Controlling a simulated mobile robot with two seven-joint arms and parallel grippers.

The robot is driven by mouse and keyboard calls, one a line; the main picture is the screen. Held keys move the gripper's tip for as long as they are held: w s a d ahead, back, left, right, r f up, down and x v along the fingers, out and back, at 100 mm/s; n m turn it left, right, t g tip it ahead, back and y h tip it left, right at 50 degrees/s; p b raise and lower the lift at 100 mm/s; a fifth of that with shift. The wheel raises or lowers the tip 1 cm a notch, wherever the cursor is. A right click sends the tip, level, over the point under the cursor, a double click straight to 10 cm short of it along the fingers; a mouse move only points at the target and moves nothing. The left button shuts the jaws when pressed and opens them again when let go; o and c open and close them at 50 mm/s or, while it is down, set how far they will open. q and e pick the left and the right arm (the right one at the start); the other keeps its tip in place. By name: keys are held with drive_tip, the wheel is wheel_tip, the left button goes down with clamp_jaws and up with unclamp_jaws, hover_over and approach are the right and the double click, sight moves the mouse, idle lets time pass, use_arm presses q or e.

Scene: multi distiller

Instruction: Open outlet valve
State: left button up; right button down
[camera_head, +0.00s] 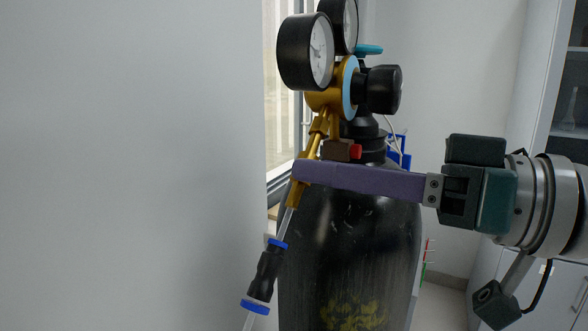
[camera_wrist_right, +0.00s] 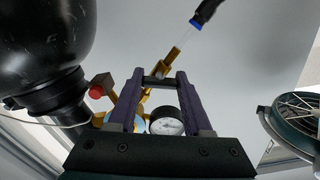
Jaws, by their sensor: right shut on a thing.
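A black gas cylinder (camera_head: 350,250) stands upright with a brass regulator (camera_head: 326,98) on top. The brass outlet valve (camera_head: 318,128) slants down and left from the regulator to a clear tube. My right gripper (camera_head: 298,170) reaches in from the right, with its purple fingers across the lower part of the outlet. In the right wrist view the fingers of my right gripper (camera_wrist_right: 161,72) stand on both sides of the brass outlet valve (camera_wrist_right: 158,70) and are shut on it. The near finger hides part of the outlet in the head view. My left gripper is not in view.
Two round gauges (camera_head: 306,52) and a black knob (camera_head: 382,89) sit on the regulator. A red-ended fitting (camera_head: 355,152) is just above my fingers. A black connector with blue rings (camera_head: 264,274) hangs on the tube. A pale wall (camera_head: 130,165) fills the left.

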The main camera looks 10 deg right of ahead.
drive_tip(key=shift+n, duration=0.7)
drive_tip(key=shift+c, duration=1.6)
unclamp_jaws()
drive_tip(key=b+v, duration=0.2)
drive_tip(key=v, duration=0.8)
